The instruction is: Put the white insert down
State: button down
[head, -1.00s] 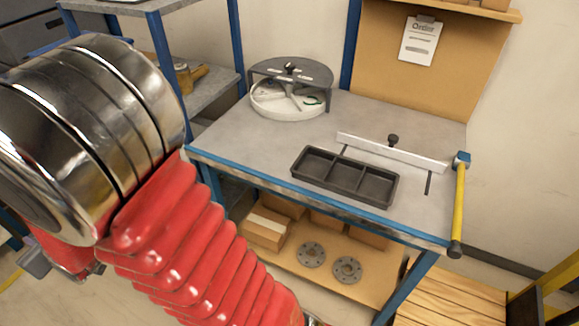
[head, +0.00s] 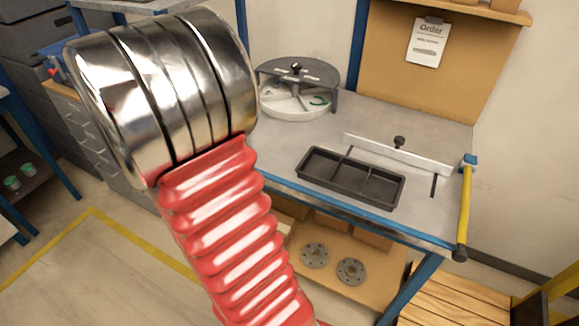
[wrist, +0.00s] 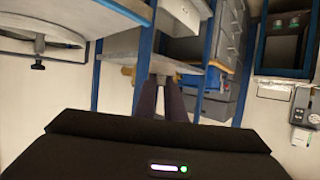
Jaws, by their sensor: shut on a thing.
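My gripper (wrist: 161,88) shows in the wrist view as two dark fingers close together. It is shut on a small pale piece (wrist: 161,77) at its tips, taken to be the white insert; the piece is small and hard to make out against the shelf behind. It is held in the air, away from the bench. In the head view my red-sleeved arm fills the left middle, and the gripper and insert are not seen there.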

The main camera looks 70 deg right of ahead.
jog(key=s+d+m+g+h, duration=0.2)
jog(key=s+d+m+g, duration=0.15)
jog(key=s+d, duration=0.55)
jog(key=m+g, duration=1)
jog(key=g, duration=0.1)
send_over(333, 158)
jog(key=w+a, duration=0.2)
jog(key=a, duration=0.3)
jog(key=shift+w+f+n, duration=0.1)
jog(key=shift+f+n, duration=0.15)
jog(key=shift+f, duration=0.1)
jog(key=shift+f, duration=0.15)
jog(key=shift+f, duration=2.8)
jog(key=shift+f, duration=0.1)
jog(key=shift+f, duration=2)
jog(key=shift+f, duration=0.1)
